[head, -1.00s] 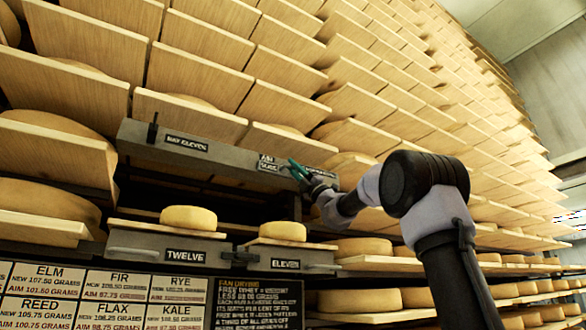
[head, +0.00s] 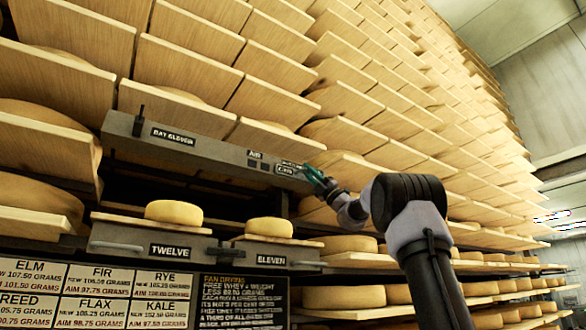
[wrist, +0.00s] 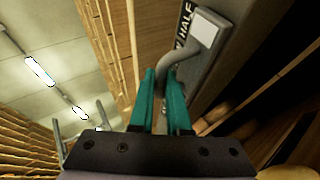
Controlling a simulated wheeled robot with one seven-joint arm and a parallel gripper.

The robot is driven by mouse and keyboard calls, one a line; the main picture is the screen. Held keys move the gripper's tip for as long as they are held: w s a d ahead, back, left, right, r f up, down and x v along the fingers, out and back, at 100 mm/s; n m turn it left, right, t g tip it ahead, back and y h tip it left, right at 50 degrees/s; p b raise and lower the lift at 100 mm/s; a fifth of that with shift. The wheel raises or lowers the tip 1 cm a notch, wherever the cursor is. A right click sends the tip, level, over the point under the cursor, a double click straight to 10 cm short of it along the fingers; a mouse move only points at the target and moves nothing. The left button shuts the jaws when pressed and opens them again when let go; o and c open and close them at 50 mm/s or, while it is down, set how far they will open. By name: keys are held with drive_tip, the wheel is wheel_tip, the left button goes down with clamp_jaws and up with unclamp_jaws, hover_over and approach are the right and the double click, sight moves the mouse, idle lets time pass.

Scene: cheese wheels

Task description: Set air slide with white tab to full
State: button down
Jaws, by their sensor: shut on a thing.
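The teal fingers of my gripper (wrist: 160,85) are shut on the handle's lower part. A label reading HALF (wrist: 184,18) is beside the handle, partly hidden by it. In the head view, my gripper (head: 314,176) is at the right end of the grey beam (head: 215,150). The handle and tab are too small or hidden to make out there. The small dark labels on the beam (head: 287,168) left of the gripper are hard to read.
A BAY ELEVEN plate (head: 172,136) and a dark upright lever (head: 139,120) are on the beam's left part. Below are scale drawers marked TWELVE (head: 170,252) and ELEVEN (head: 271,260), each under a cheese wheel. Wooden shelves of cheese surround the beam closely.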

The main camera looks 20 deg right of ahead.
drive_tip(key=d, duration=0.1)
drive_tip(key=w+d, duration=0.1)
drive_tip(key=d, duration=0.1)
drive_tip(key=shift+w+d+f, duration=0.1)
drive_tip(key=shift+d, duration=0.35)
drive_tip(key=c, duration=1.2)
unclamp_jaws()
drive_tip(key=shift+d, duration=0.15)
drive_tip(key=shift+o, duration=0.2)
drive_tip(key=v, duration=1)
drive_tip(key=shift+f, duration=0.2)
